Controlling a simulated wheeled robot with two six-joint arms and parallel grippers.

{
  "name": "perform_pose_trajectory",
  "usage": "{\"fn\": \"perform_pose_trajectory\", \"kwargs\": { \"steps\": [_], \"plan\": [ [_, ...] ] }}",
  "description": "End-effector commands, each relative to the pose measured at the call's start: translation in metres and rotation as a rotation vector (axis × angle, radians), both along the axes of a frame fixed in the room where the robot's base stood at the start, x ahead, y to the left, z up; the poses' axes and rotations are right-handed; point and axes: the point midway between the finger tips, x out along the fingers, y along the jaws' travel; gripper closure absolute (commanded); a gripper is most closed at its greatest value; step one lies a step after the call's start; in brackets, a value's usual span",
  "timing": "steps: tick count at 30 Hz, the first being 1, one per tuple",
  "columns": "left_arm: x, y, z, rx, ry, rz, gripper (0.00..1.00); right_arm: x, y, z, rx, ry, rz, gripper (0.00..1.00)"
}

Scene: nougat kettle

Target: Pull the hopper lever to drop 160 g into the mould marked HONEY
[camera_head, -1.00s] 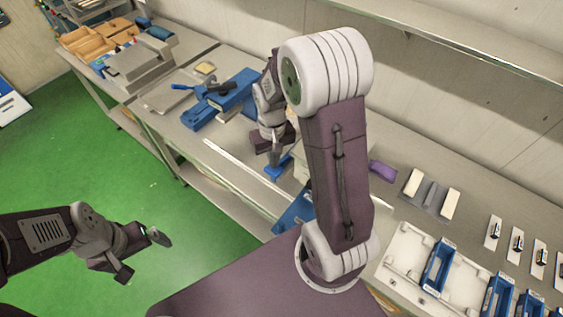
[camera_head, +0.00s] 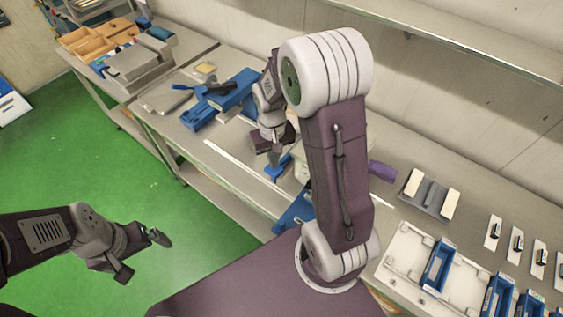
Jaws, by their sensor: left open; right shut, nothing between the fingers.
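My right gripper (camera_head: 274,158) is shut and empty. It hangs low over the bench, close to a small blue part (camera_head: 279,169); I cannot tell whether they touch. My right arm hides much of the bench behind it, and I cannot make out the hopper or its lever for certain. Blue moulds stand at the lower right: one (camera_head: 438,266) on a white tray (camera_head: 408,246), others (camera_head: 497,296) at the picture's edge. Their labels are too small to read, so I cannot tell which is HONEY. My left gripper (camera_head: 146,257) is open and empty over the green floor, away from the bench.
A blue tool with a dark handle (camera_head: 199,117) lies on the bench left of my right gripper. A grey machine (camera_head: 138,65) and wooden bins (camera_head: 92,40) stand at the far left. White strips (camera_head: 494,233) lie at the right. A shelf (camera_head: 450,38) runs above.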

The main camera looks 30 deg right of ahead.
Motion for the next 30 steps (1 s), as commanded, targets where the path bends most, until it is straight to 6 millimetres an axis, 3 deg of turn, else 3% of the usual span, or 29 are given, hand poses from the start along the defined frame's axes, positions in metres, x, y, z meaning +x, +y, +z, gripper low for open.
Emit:
{"fn": "perform_pose_trajectory", "kwargs": {
  "steps": [8,30],
  "plan": [
    [0.000,0.000,0.000,0.000,0.000,0.000,0.02,0.000,0.000,-0.001,0.000,0.000,0.000,1.00],
    [0.000,0.000,-0.029,0.000,0.000,0.000,0.02,0.000,0.000,-0.038,0.000,0.001,0.000,1.00]
  ]
}}
